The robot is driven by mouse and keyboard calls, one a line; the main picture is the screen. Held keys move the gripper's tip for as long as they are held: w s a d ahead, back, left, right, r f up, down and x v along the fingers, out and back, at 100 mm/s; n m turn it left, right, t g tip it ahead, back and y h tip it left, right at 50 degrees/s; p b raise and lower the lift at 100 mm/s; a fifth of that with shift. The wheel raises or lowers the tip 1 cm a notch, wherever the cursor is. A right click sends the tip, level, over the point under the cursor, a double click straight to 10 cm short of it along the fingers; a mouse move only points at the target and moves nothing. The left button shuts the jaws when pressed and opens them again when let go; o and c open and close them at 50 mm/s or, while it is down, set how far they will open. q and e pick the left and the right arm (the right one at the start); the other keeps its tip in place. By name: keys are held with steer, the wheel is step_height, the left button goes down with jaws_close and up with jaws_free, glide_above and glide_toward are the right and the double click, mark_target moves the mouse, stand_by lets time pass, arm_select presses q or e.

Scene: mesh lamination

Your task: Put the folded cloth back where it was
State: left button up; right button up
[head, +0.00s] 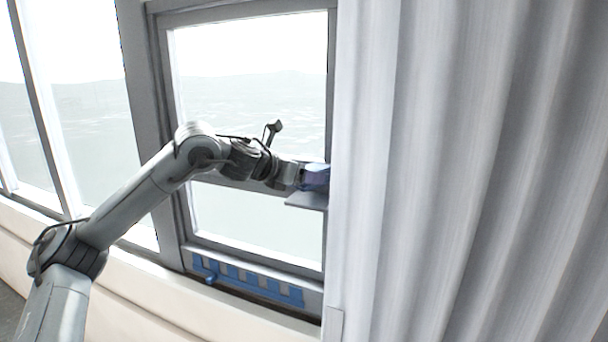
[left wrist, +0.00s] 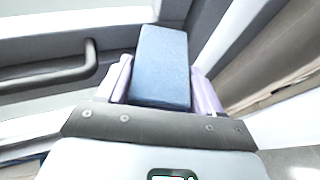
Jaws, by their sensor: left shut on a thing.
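The folded cloth (left wrist: 162,65) is a blue, block-like bundle between the two pale purple fingers of my left gripper (left wrist: 165,85) in the left wrist view. In the head view the cloth (head: 317,177) is a small blue-purple shape at the end of my left arm, right by the curtain's left edge. My left gripper (head: 300,176) is shut on it. A small grey shelf (head: 306,200) shows just below the cloth. I cannot tell whether the cloth touches it. My right gripper is not in view.
A large pale curtain (head: 470,170) fills the right side of the head view, close to the cloth. A grey-framed window (head: 250,110) stands behind my arm. A blue toothed strip (head: 247,281) lies along the lower frame. A dark handle (left wrist: 60,75) shows left in the wrist view.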

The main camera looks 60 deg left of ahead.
arm_select(q)
steer(key=shift+f, duration=0.15)
steer(key=o, duration=1.2)
steer(key=shift+r, duration=0.35)
steer(key=b+v, duration=0.5)
steer(key=v, duration=0.7)
steer(key=shift+f+b, duration=0.2)
steer(key=shift+b, duration=0.15)
